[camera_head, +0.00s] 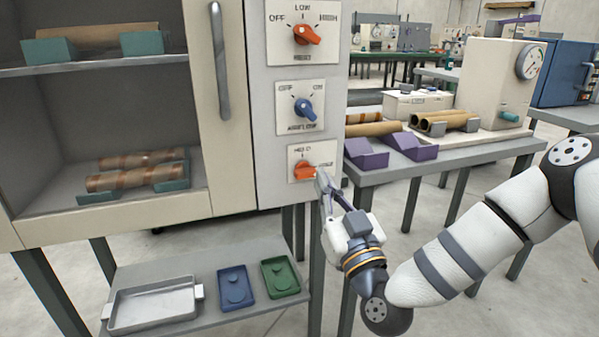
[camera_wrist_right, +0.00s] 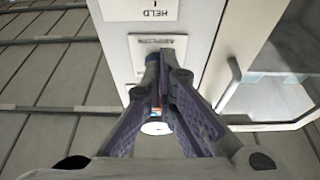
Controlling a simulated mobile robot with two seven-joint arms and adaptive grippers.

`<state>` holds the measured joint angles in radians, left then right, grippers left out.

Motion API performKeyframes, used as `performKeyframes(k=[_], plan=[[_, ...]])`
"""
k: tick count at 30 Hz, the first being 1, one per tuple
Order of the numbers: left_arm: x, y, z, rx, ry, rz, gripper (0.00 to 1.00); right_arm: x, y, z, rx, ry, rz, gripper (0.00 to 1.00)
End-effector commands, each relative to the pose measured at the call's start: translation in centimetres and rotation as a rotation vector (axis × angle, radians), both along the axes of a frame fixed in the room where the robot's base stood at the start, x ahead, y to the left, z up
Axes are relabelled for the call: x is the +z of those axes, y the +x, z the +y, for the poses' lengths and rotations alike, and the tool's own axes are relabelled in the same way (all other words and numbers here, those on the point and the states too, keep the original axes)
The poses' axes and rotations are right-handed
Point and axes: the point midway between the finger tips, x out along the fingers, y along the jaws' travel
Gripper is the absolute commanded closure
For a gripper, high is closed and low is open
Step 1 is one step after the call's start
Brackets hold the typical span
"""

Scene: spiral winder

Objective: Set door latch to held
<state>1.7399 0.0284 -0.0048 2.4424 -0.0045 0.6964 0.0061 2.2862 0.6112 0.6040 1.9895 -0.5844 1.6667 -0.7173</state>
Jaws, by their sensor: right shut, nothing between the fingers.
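The door latch is an orange knob (camera_head: 304,171) on a white plate (camera_head: 299,151) low on the cabinet's right-hand panel. Its plate reads HELD at the top, and a second label at the right is partly covered. The knob's pointer appears turned to the right, toward that label. My right gripper (camera_head: 321,182) is shut and empty at the right edge of the plate, close to the knob; I cannot tell whether it touches. In the right wrist view the gripper (camera_wrist_right: 157,88) is shut, and the upside-down HELD plate (camera_wrist_right: 139,9) shows beyond it. My left gripper is out of view.
Above the latch are a blue airflow knob (camera_head: 303,109) and another orange knob (camera_head: 306,35). The cabinet door handle (camera_head: 219,62) stands to the left. A lower shelf (camera_head: 213,319) holds trays. A side table (camera_head: 376,178) with purple cradles stands at the right.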

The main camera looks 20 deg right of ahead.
Motion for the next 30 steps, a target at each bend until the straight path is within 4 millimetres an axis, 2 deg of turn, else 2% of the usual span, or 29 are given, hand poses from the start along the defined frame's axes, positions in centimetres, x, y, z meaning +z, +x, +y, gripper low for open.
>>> performKeyframes(k=[6,9,22,25,30], plan=[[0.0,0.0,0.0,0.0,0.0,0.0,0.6,0.0,0.1,0.1,0.002,0.0,0.003,1.0],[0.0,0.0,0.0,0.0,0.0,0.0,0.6,0.3,0.9,0.1,0.002,0.0,0.002,1.0],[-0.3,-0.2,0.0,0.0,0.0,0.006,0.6,3.1,9.4,0.4,0.003,0.0,0.005,1.0],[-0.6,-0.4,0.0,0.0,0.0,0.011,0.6,1.1,9.5,0.4,0.003,0.0,0.013,1.0],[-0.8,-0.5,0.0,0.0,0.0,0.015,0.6,-0.5,9.5,0.4,0.004,0.002,0.008,1.0]])
